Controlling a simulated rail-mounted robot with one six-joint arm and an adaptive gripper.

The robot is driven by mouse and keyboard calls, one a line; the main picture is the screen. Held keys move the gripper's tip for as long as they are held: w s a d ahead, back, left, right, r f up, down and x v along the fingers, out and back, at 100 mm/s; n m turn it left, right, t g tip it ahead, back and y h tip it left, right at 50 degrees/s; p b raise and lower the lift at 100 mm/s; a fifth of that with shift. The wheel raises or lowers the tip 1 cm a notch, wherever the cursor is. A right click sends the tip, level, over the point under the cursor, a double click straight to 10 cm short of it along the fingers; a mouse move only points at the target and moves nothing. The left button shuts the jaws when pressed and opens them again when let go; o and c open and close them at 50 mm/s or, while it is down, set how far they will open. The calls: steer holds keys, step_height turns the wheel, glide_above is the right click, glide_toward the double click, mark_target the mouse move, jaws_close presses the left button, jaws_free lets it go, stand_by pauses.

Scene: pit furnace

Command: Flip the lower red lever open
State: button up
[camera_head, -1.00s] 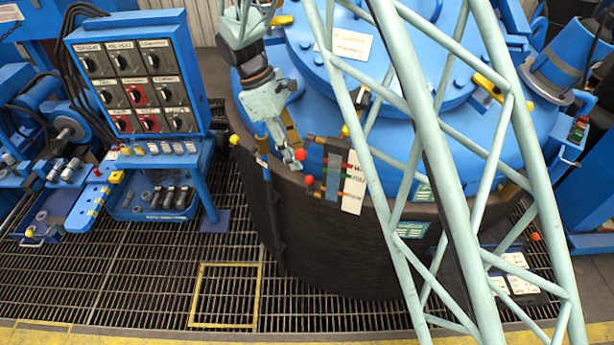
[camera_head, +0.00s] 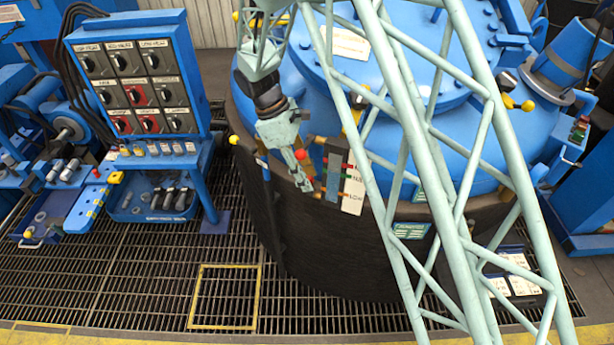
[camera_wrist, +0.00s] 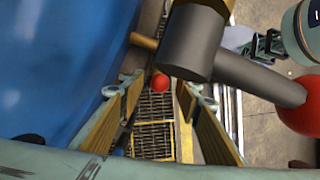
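The upper lever's red ball (camera_head: 300,155) shows beside the small label panel (camera_head: 335,168) on the furnace's rim. It is the large red ball at the right of the wrist view (camera_wrist: 300,104), on a thick grey stem close to the camera. A smaller red ball (camera_wrist: 160,82) shows lower down, centred between my finger pads; it appears to be the lower red lever's knob. In the head view my gripper hides that knob. My gripper (camera_head: 306,185) points down at the panel's left edge. In the wrist view my gripper (camera_wrist: 158,96) is open, its pads apart, with no visible contact on the knob.
A dark furnace wall (camera_head: 320,245) drops to the floor grating (camera_head: 120,280). A control box with dials (camera_head: 135,80) stands left. A brass-coloured stub (camera_wrist: 143,41) sits near the lever.

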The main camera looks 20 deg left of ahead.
steer(key=shift+c, duration=0.2)
jaws_close()
